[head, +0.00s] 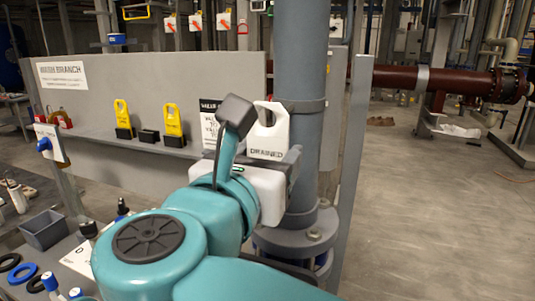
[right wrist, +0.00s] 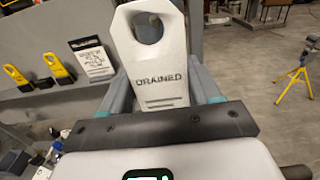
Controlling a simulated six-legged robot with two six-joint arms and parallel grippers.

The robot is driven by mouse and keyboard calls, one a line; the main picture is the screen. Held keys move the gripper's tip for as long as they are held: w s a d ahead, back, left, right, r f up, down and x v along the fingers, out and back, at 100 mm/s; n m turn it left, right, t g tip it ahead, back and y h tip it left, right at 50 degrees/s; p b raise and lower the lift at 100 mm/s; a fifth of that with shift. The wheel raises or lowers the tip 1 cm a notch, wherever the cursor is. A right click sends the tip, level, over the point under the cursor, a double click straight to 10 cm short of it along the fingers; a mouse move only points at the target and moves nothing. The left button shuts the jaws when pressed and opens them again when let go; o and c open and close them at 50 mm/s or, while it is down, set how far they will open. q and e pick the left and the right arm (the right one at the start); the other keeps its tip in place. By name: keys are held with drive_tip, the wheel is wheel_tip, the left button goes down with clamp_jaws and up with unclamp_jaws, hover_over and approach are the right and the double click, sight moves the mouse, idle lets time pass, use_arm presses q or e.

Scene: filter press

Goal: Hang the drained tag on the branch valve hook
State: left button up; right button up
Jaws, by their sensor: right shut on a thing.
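The white drained tag (head: 270,134), with a large hole near its top, stands upright above my right gripper (head: 272,165) in the head view. In the right wrist view, the tag (right wrist: 160,88) reads "DRAINED", and the fingers of my right gripper (right wrist: 162,98) are shut on its two sides. The tag hangs on nothing; its hole is empty. A blue-handled valve (head: 45,144) with a white tag and a brass-coloured part is at the left end of the grey panel. I cannot make out which part is the branch valve hook. My left gripper is not in view.
A thick grey vertical pipe (head: 300,90) stands just behind the held tag. Yellow tags (head: 173,121) stand in black holders on the panel ledge (head: 95,137), beside a printed sign (head: 210,122). A grey bin (head: 45,229) is at lower left. The floor at right is open.

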sight(291, 141)
drive_tip(key=p+x, duration=0.1)
drive_tip(key=x, duration=0.2)
drive_tip(key=shift+w+d+f, duration=0.1)
drive_tip(key=shift+w+d, duration=0.05)
drive_tip(key=shift+w, duration=0.1)
drive_tip(key=shift+w+d+p, duration=0.25)
drive_tip(key=shift+w+p, duration=0.3)
drive_tip(key=shift+w+d, duration=0.15)
drive_tip(key=shift+w, duration=0.5)
drive_tip(key=shift+w+d+f, duration=0.1)
drive_tip(key=shift+w+f, duration=0.15)
drive_tip(key=shift+f, duration=0.25)
drive_tip(key=shift+w+f+b, duration=0.2)
drive_tip(key=shift+w+b, duration=0.05)
drive_tip(key=shift+b, duration=0.5)
drive_tip(key=shift+d, duration=0.1)
